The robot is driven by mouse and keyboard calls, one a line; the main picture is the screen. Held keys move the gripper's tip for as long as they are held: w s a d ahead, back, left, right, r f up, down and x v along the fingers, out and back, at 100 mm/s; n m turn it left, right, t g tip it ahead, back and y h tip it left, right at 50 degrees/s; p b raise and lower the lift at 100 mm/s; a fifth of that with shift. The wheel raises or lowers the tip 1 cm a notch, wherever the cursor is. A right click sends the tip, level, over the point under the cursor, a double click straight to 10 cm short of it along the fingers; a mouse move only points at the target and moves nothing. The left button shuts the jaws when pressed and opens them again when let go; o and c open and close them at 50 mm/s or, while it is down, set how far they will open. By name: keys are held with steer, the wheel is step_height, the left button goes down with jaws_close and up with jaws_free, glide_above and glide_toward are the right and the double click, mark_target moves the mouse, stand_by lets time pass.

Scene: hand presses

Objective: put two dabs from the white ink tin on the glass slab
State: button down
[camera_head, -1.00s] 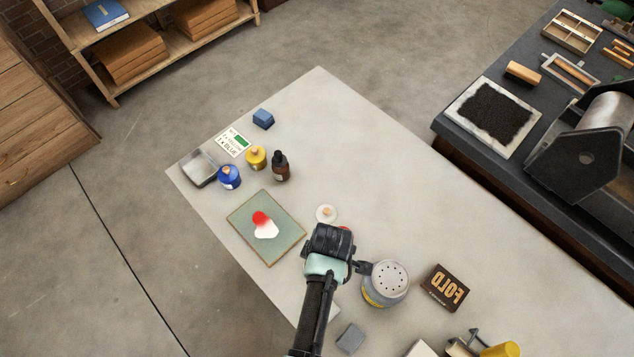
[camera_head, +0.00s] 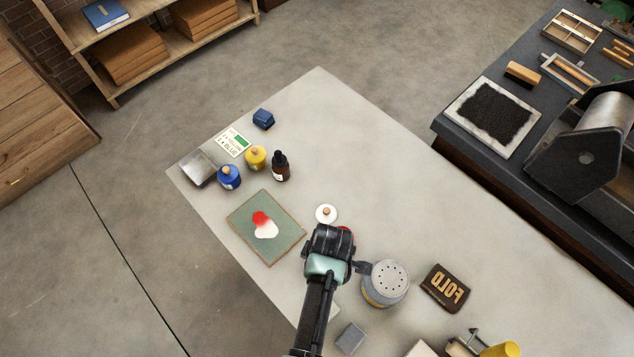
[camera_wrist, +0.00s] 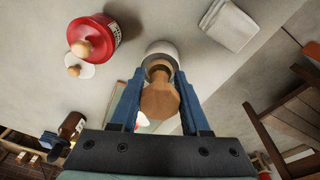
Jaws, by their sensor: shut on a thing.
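The glass slab (camera_head: 281,211) is green and lies left of my gripper (camera_head: 329,240) in the head view. It bears a red dab (camera_head: 260,218) and a white dab (camera_head: 266,231) that touch. In the wrist view my gripper (camera_wrist: 160,88) is shut on a wooden dabber handle (camera_wrist: 159,100). The pale white ink tin (camera_wrist: 161,50) is directly beyond the handle; I cannot tell how deep the dabber sits in it. In the head view my wrist hides this tin. A white disc with a wooden knob (camera_head: 326,213) lies beside it.
A red tin (camera_wrist: 103,35) stands close by. A yellow tin (camera_head: 256,158), blue tin (camera_head: 229,177) and brown bottle (camera_head: 280,166) stand beyond the slab. The table's upper middle is clear.

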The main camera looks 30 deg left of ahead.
stand_by(0.4)
step_height(320, 180, up, 7)
steer(key=p, duration=0.7)
steer(key=shift+a, duration=0.1)
stand_by(0.5)
